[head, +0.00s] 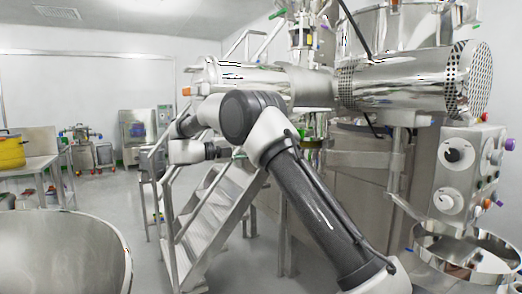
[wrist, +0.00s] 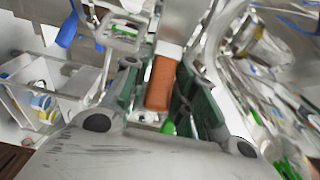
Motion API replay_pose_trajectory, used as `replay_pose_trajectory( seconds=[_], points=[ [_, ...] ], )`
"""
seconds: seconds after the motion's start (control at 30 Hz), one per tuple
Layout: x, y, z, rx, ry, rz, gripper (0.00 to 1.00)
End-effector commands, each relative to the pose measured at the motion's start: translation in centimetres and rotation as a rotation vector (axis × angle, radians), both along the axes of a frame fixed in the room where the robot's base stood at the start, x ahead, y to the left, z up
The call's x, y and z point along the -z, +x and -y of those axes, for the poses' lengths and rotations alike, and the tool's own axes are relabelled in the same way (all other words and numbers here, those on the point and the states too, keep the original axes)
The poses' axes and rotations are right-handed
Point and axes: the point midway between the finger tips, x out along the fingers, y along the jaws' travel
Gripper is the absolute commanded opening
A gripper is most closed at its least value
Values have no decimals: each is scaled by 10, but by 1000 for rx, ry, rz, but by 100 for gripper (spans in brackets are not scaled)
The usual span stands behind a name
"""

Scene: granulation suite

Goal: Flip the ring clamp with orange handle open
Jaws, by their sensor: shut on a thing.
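The orange handle (wrist: 160,84) of the ring clamp shows in the middle of the wrist view, as a short upright block. My gripper (wrist: 161,92) has its two green-padded fingers on either side of it and is shut on it. Bright curved metal lies just beyond the handle, but I cannot tell which part is the clamp's ring or how far it stands open. In the head view my arm reaches toward the steel machine, and the fingertips and handle cannot be made out clearly there.
A horizontal steel cylinder (head: 405,82) spans the upper right of the head view. A metal stair (head: 210,205) stands behind my arm. A control box with knobs (head: 462,175) is at the right, and a large steel bowl (head: 60,250) at the lower left. Open floor lies left of the stair.

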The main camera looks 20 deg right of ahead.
Motion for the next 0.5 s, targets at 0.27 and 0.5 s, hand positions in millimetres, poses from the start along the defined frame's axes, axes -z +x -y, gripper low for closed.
replay_pose_trajectory(
  seconds=[0.27,0.5],
  points=[
    [2,10,-11,44,2,-4,0],
    [2,11,-12,49,2,-5,0]
  ],
)
